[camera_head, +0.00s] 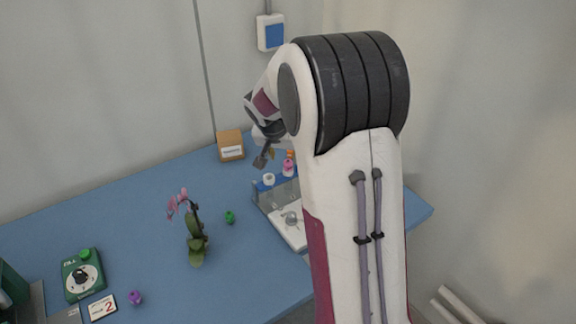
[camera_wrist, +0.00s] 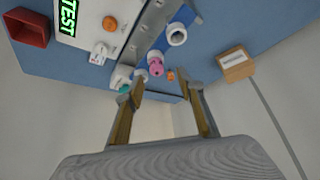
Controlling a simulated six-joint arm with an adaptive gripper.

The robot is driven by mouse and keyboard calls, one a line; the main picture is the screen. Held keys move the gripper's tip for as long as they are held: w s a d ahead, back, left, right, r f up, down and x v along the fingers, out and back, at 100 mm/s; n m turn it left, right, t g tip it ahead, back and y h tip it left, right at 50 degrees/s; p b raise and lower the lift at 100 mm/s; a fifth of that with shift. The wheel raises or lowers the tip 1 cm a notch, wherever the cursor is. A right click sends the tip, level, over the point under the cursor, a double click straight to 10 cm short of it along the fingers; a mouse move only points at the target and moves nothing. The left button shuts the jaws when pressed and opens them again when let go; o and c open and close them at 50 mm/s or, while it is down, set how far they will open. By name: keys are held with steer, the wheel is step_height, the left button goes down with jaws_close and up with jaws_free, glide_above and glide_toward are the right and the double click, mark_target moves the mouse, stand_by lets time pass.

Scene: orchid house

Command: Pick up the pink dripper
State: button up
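The pink dripper (camera_head: 289,168) stands in a clear and blue rack (camera_head: 263,200) at the back right of the bench, beside a white-topped piece. In the wrist view the pink dripper (camera_wrist: 156,64) shows just beyond and between my fingertips, nearer the left one. My gripper (camera_wrist: 166,90) has its two fingers wide apart with nothing between them. In the head view my gripper (camera_head: 264,157) is beside the rack's back end, partly hidden by my arm. I cannot tell the exact gap to the dripper.
A small orange piece (camera_wrist: 170,75) is close by the pink dripper, and a white-ringed piece (camera_wrist: 176,34) is near. A cardboard box (camera_head: 230,146) stands behind. An orchid (camera_head: 195,235), a green dripper (camera_head: 230,217) and a purple dripper (camera_head: 136,297) are farther left.

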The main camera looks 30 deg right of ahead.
mark_target(288, 162)
steer(key=shift+d+x, duration=0.15)
steer(key=shift+x, duration=0.6)
steer(key=shift+d+x, duration=0.15)
steer(key=shift+x, duration=1.55)
steer(key=shift+s, duration=0.1)
steer(key=c, duration=0.9)
